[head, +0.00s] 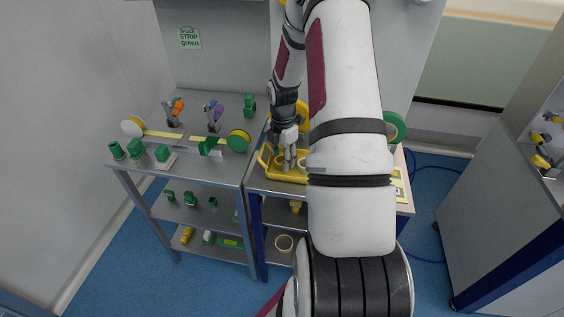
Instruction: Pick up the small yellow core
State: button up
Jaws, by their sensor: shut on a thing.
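My gripper (288,168) points down into a yellow tray (264,162) on the right-hand bench. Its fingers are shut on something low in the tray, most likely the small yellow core. The fingers hide most of it, and yellow on yellow makes its outline hard to tell. A pale ring-shaped part (302,162) lies in the tray just right of the fingers. My arm covers the right part of the tray.
Left of the tray, a grey bench (225,172) carries a strip line with a white reel (132,127), a green-yellow reel (239,140) and several green parts. A green roll (395,126) stands right of my arm. Lower shelves hold more parts. Blue floor lies open at right.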

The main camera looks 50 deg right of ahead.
jog(key=shift+r, duration=0.1)
jog(key=shift+r, duration=0.6)
notch_tip(320, 180, up, 2)
jog(key=shift+r, duration=0.25)
jog(key=s+a, duration=0.2)
jog(key=s, duration=0.5)
jog(key=s+a+r+p, duration=0.1)
jog(key=s+a, duration=0.2)
jog(key=s, duration=0.5)
jog(key=shift+a, duration=0.1)
